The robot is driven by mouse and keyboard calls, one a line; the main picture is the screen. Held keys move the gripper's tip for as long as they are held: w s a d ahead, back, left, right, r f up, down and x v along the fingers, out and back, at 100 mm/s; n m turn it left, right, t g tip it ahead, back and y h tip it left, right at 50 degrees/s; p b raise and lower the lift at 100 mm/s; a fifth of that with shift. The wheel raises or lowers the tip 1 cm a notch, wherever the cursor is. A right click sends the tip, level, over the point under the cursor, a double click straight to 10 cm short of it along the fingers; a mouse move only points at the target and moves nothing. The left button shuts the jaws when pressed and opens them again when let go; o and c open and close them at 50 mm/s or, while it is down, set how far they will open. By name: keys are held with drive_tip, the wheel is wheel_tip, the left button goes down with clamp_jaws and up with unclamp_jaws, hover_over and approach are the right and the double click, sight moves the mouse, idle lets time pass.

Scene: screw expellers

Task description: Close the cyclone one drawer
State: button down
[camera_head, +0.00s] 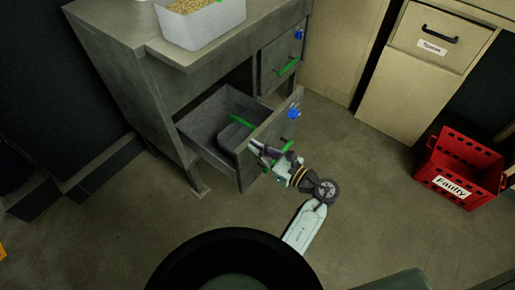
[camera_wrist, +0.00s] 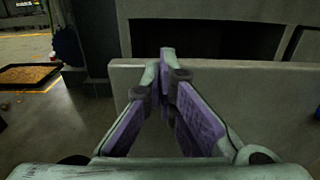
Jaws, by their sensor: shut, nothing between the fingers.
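A grey metal drawer (camera_head: 190,122) is pulled well out of the lower part of the grey cabinet (camera_head: 140,75). A grey bin with a green part stands inside it. I cannot read any label that names the drawer. Its front panel carries a blue piece (camera_head: 293,112). In the wrist view the panel (camera_wrist: 250,95) stands upright just ahead of my gripper. My gripper (camera_head: 256,147) is at the outer face of the panel, near its left end. In the wrist view its fingertips (camera_wrist: 167,55) meet, with nothing between them, near the panel's top edge. Whether they touch the panel is unclear.
A white tub of grain (camera_head: 205,25) stands on the cabinet top. A red crate marked "Faulty" (camera_head: 460,170) is on the floor at right, near beige cabinets (camera_head: 405,85). Floor in front of the drawer is clear.

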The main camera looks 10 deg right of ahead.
drive_tip(key=b+x, duration=0.5)
drive_tip(key=x, duration=1.7)
drive_tip(key=shift+w+a, duration=0.2)
drive_tip(key=shift+a, duration=0.05)
